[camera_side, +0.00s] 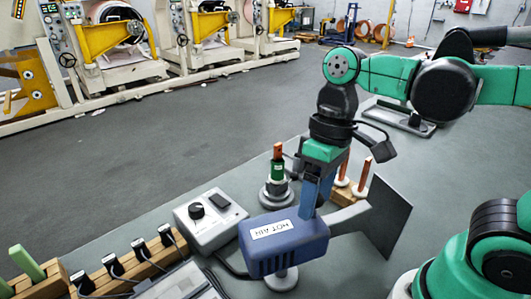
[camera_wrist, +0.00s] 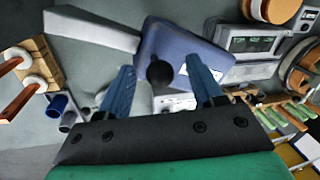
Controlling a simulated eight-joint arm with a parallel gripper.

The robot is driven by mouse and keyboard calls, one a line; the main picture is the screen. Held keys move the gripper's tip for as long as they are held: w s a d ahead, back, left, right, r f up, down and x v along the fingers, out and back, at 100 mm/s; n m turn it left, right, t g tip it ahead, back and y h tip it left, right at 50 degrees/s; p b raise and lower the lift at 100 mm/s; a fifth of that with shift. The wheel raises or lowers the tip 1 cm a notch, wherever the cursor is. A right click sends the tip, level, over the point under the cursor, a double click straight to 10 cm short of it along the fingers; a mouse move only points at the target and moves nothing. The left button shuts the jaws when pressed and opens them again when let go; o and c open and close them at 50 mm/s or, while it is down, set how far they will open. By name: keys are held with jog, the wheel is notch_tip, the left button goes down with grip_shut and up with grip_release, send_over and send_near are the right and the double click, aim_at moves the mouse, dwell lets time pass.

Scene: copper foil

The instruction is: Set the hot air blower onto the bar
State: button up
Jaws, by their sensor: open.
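The hot air blower (camera_side: 285,243) is a blue box with a white HOT AIR label and a pale grey nozzle (camera_side: 348,218) pointing right. It appears above a round grey foot (camera_side: 283,279); what bears it is hidden. In the wrist view the blower (camera_wrist: 185,42) lies beyond my fingers, with its nozzle (camera_wrist: 90,30) to the left. My gripper (camera_side: 310,205) is over the blower's top, its blue fingers apart. In the wrist view a black ball (camera_wrist: 160,73) shows between the fingers of my gripper (camera_wrist: 160,66), with space on both sides. I cannot tell which part is the bar.
A grey control box (camera_side: 210,220) with a black knob stands left of the blower. A dark upright plate (camera_side: 391,215) stands right of the nozzle. Behind are a copper-topped post (camera_side: 278,163) and a wooden rack (camera_side: 345,190) with copper rods. Tool racks fill the front left.

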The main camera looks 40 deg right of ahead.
jog(key=shift+a+f, duration=0.1)
jog(key=shift+f, duration=0.4)
grip_shut()
dwell(1.2)
